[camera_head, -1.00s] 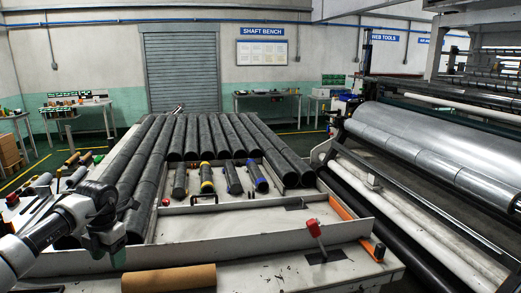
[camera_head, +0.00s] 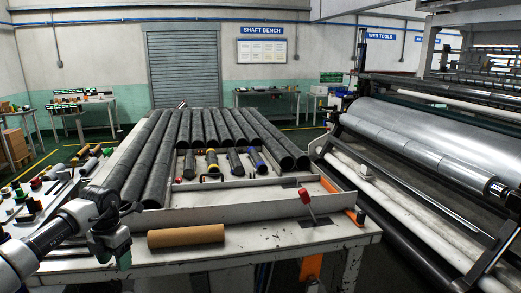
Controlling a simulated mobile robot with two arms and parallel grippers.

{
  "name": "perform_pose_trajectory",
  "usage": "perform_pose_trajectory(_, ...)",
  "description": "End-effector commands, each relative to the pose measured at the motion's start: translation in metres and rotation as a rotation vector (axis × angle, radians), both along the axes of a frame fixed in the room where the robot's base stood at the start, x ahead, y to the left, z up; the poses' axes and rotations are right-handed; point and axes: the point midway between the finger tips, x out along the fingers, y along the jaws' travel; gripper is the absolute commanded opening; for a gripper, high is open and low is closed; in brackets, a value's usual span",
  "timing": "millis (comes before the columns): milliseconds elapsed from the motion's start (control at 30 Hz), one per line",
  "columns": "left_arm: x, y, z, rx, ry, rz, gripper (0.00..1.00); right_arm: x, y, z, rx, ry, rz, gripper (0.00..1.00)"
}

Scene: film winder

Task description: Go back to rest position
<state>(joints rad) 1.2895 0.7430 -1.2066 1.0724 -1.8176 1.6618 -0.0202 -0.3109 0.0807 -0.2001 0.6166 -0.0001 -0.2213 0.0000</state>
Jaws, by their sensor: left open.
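My left gripper (camera_head: 116,254) hangs at the lower left, beyond the end of my grey and black arm. It is open, its tip is greenish, and nothing shows between its fingers. It is over or in front of the bench's front left part, left of a brown cardboard core (camera_head: 186,236) lying on the bench (camera_head: 255,240). I cannot tell its height above the bench. My right gripper is out of view.
Long black shafts (camera_head: 150,150) lie side by side on the bench. Short tubes with coloured bands (camera_head: 212,161) lie in a tray. A red-handled lever (camera_head: 306,199) stands at the front. Hand tools (camera_head: 35,205) lie at left. A large silver roll (camera_head: 420,140) fills the right.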

Motion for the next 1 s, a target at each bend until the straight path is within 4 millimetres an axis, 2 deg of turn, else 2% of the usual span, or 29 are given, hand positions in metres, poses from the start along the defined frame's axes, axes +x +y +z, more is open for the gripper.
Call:
perform_pose_trajectory(267, 0.003, -0.044, -0.045, -0.207, -0.011, 0.014, 0.60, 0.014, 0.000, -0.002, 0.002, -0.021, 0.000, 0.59)
perform_pose_trajectory(400, 0.003, -0.077, -0.076, -0.371, -0.018, 0.053, 0.60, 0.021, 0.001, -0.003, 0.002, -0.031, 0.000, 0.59)
perform_pose_trajectory(567, -0.001, -0.126, -0.123, -0.632, -0.025, 0.168, 0.60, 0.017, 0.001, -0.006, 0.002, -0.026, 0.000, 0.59)
perform_pose_trajectory(700, -0.009, -0.172, -0.177, -0.939, -0.026, 0.421, 0.60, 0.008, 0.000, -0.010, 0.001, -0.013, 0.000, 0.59)
perform_pose_trajectory(800, -0.018, -0.190, -0.224, -1.140, -0.025, 0.717, 0.60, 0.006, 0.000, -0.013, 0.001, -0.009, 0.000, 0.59)
perform_pose_trajectory(867, -0.027, -0.192, -0.255, -1.227, -0.025, 0.927, 0.60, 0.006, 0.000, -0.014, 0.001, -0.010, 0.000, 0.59)
perform_pose_trajectory(967, -0.055, -0.183, -0.319, -1.300, -0.020, 1.322, 0.60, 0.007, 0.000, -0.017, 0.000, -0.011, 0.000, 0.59)
perform_pose_trajectory(1000, -0.070, -0.176, -0.345, -1.302, -0.019, 1.481, 0.60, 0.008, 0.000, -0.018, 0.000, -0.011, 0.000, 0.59)
